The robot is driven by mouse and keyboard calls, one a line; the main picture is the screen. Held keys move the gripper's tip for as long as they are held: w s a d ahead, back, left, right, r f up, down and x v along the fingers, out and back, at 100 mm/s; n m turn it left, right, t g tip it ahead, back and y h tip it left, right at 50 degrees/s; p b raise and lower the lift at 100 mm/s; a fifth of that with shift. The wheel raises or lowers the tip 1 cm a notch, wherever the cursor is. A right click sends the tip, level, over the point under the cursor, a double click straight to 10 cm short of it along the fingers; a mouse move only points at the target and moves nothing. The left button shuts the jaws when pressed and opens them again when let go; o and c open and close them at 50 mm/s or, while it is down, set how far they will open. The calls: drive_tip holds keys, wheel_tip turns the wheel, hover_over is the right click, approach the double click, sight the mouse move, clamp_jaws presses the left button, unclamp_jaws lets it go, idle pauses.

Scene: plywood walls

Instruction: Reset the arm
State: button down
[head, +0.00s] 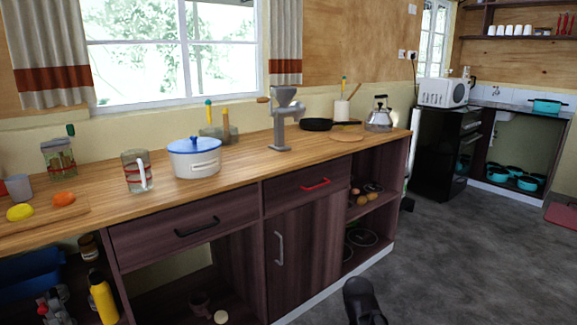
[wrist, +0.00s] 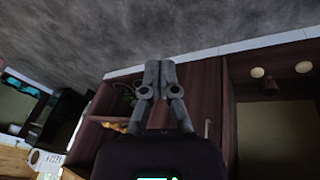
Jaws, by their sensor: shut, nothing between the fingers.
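My gripper (wrist: 160,68) shows in the wrist view with its two grey fingers together and nothing between them. It is in front of the dark wood cabinet, which looks upside down in that view, with the grey floor at the top. In the head view a dark part of my arm shows at the bottom edge, low in front of the counter; the fingers cannot be made out there.
Open shelves (head: 376,208) hold food. The grey floor (head: 470,245) at right is clear.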

drive_tip(key=s+a+f+m+g+y, duration=0.1)
drive_tip(key=s+a+m+g+y, duration=0.15)
drive_tip(key=s, duration=0.55)
wheel_tip(320, 180, up, 31)
drive_tip(key=p, duration=3.1)
drive_tip(key=shift+w+a, duration=0.2)
drive_tip(key=shift+a, duration=0.05)
drive_tip(key=shift+g+h, duration=0.25)
